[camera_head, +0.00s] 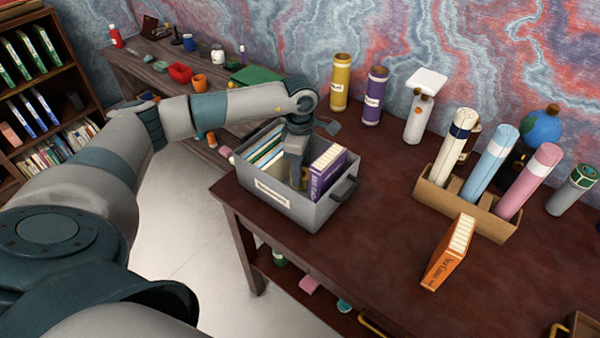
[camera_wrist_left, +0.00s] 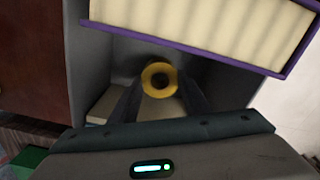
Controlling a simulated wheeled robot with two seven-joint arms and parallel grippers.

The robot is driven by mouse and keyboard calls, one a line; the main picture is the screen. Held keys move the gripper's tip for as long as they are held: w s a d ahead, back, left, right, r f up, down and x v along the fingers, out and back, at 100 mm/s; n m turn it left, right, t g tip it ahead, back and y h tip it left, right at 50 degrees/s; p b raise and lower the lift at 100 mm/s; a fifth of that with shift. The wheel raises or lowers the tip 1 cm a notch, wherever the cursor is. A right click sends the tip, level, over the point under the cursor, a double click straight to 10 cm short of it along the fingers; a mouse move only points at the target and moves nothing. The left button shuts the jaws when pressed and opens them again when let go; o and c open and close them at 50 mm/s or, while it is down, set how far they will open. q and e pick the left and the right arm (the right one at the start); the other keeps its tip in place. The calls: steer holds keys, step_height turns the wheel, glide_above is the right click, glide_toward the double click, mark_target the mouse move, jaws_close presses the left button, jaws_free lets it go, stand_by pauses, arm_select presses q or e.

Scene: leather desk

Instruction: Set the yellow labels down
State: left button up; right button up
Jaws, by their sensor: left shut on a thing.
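The yellow labels (camera_wrist_left: 147,78) show in the left wrist view as a yellow ring with a dark centre, end-on between the two fingers. My left gripper (camera_head: 297,181) points down inside a grey bin (camera_head: 318,214) on the desk. It is shut on the yellow labels, and its fingers also show in the left wrist view (camera_wrist_left: 160,97). In the head view the labels are mostly hidden by the gripper and the bin wall. I cannot tell whether they touch the bin floor. My right gripper is not in view.
A purple box (camera_head: 327,171) stands in the bin right of my gripper, with files (camera_head: 263,153) on the left. An orange box (camera_head: 448,252) and a cardboard holder of rolled tubes (camera_head: 467,212) stand to the right. Desk space between is clear.

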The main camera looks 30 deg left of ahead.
arm_select(q)
steer(key=shift+f, duration=1.05)
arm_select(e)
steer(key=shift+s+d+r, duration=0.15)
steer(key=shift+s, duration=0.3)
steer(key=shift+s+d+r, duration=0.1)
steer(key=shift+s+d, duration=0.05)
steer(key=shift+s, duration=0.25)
arm_select(q)
steer(key=shift+f, duration=0.1)
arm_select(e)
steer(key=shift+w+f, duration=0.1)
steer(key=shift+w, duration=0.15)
arm_select(q)
steer(key=o, duration=1)
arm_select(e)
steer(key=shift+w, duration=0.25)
